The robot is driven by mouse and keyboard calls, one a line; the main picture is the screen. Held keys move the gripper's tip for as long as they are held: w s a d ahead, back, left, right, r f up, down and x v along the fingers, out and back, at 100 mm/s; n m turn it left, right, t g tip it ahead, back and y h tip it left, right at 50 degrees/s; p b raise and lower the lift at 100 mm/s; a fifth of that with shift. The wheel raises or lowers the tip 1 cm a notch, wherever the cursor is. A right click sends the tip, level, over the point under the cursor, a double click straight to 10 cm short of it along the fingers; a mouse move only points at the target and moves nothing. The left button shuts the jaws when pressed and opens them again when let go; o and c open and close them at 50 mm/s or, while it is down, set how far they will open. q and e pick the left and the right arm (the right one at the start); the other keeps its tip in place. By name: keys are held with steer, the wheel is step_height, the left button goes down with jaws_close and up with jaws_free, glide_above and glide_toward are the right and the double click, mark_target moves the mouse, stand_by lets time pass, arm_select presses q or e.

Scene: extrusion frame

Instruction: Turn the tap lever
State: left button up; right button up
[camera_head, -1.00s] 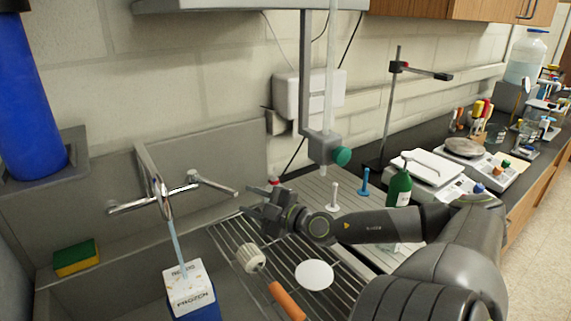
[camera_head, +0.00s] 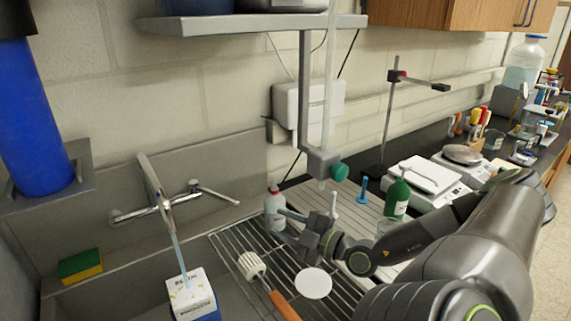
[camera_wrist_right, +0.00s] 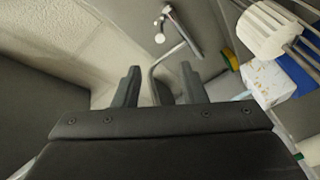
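The chrome tap (camera_head: 163,201) is on the wall above the sink at the left. A bluish water stream (camera_head: 178,250) runs from its spout down to a white and blue box (camera_head: 193,294). The tap lever (camera_head: 217,195) points right and a little toward me. My right gripper (camera_head: 291,228) is right of the lever's end, apart from it, above the drying rack. In the right wrist view its two fingers (camera_wrist_right: 160,84) are spread with nothing gripped; the tap (camera_wrist_right: 168,28) shows beyond them. My left gripper is out of view.
A white bottle with a red cap (camera_head: 274,209) stands close behind my right gripper. A brush (camera_head: 259,275) and a white disc (camera_head: 313,283) lie on the wire rack (camera_head: 228,243). A sponge (camera_head: 80,266) is at the left. A stand's clamp (camera_head: 322,161) hangs above the gripper.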

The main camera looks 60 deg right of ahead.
steer(key=c, duration=0.5)
steer(key=shift+w+d+f+h, duration=0.15)
steer(key=shift+w+d+h, duration=0.05)
steer(key=shift+h, duration=0.6)
jaws_close()
steer(key=w+a+f+n+h, duration=0.1)
steer(key=w+a+n+h, duration=0.2)
steer(key=w+a+n, duration=0.55)
steer(key=m+p, duration=0.3)
steer(key=p, duration=0.1)
glide_toward(214, 194)
steer(key=w+a+f, duration=0.1)
steer(key=w+a, duration=0.3)
steer(key=w, duration=0.1)
steer(key=shift+n, duration=0.35)
steer(key=shift+s+d, duration=0.2)
steer(key=shift+d, duration=1.85)
